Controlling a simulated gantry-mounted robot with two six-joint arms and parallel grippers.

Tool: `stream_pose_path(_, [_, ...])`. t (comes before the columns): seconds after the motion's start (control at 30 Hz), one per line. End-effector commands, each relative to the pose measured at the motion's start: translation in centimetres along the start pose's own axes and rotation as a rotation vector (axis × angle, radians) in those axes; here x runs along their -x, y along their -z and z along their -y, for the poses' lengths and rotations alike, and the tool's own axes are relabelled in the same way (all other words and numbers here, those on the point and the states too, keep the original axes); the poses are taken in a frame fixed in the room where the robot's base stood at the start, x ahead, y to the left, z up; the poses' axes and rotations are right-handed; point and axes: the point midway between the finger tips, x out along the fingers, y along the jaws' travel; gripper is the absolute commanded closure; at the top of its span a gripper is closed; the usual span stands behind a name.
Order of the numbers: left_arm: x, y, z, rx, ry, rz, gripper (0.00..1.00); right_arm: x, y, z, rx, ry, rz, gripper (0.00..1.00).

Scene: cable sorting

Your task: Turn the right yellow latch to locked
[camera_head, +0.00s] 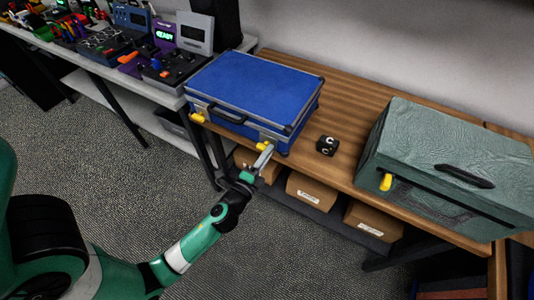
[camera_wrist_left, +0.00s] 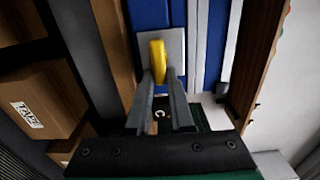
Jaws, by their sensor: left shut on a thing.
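A blue case (camera_head: 245,85) with metal edges lies closed on the wooden table. Its right yellow latch (camera_head: 263,146) is on the front face near the right corner; its left yellow latch (camera_head: 197,118) is near the left corner. My left gripper (camera_head: 266,156) reaches up to the right latch and is shut on it. In the left wrist view, the yellow latch (camera_wrist_left: 157,58) stands on a pale metal plate (camera_wrist_left: 174,45), its lower end between the two fingertips (camera_wrist_left: 160,80). The fingers hide part of the latch. My right gripper is in neither view.
A small black block (camera_head: 327,145) lies right of the case. A teal box (camera_head: 445,150) with a yellow latch (camera_head: 385,182) stands further right. Cardboard boxes (camera_head: 311,190) sit on the shelf below. Electronic devices (camera_head: 165,65) crowd the left table.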

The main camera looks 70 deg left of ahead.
Motion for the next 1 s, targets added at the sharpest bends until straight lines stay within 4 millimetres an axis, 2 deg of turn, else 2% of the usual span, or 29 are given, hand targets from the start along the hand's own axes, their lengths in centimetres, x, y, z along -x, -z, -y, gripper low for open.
stream_pose_path(0.3, [0.0,0.0,0.0,-0.005,0.001,-0.001,1.00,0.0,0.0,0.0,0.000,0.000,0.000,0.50])
stream_pose_path(0.33, [0.0,0.0,0.0,-0.004,0.001,-0.001,0.78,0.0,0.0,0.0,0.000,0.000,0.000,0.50])
stream_pose_path(0.5, [0.0,0.0,0.0,-0.003,0.001,0.000,0.50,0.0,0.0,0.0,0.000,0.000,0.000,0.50])
stream_pose_path(0.83, [0.3,0.0,-0.1,-0.003,0.000,-0.001,0.50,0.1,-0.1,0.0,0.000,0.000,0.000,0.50])
stream_pose_path(1.0, [3.0,0.1,-0.3,-0.004,-0.002,-0.004,0.50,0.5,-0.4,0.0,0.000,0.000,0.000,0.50])
